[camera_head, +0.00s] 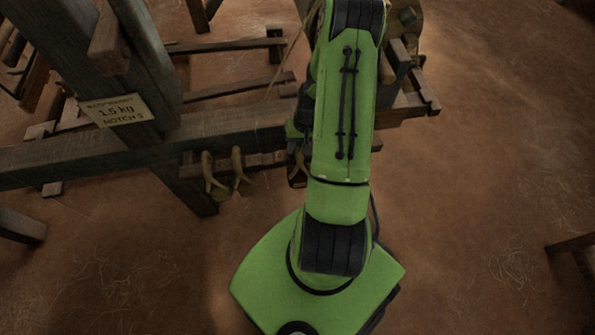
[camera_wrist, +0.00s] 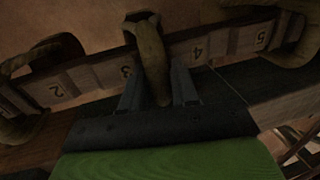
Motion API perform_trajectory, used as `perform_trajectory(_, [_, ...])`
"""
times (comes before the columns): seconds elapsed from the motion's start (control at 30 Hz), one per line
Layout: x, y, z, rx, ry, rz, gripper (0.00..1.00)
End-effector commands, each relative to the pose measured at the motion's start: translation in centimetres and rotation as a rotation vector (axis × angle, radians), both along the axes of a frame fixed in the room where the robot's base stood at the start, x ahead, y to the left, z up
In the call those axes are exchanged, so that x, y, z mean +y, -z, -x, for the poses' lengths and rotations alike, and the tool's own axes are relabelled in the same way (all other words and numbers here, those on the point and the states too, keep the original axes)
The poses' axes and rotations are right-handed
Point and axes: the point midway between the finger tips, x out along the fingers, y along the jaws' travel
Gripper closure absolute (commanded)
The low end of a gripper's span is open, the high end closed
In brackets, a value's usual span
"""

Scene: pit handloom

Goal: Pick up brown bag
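In the head view a brown bag (camera_head: 298,174) hangs at the front rail, partly hidden by my arm. In the wrist view a long olive-brown bag (camera_wrist: 150,58) hangs over the numbered rail between the marks 3 and 4. My gripper (camera_wrist: 158,92) has one finger on each side of it, very close to its sides. I cannot tell whether the fingers press on it. In the head view my green arm covers most of the gripper.
Two more yellowish-brown bags (camera_head: 212,175) (camera_head: 238,168) hang on the rail to the left. In the wrist view other bags hang at the left (camera_wrist: 42,56) and right (camera_wrist: 292,48). A weight sign (camera_head: 116,110) is on a loom post.

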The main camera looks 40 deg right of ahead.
Motion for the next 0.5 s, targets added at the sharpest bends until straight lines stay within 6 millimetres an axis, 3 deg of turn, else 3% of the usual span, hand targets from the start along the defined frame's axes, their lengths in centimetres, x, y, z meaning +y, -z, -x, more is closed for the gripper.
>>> perform_trajectory(0.03, [0.00,-0.02,0.00,0.000,0.000,0.000,0.89])
perform_trajectory(0.1, [0.00,-0.03,0.00,0.000,0.000,0.000,0.99])
perform_trajectory(0.5, [0.00,-0.05,-0.01,0.000,0.000,0.000,1.00])
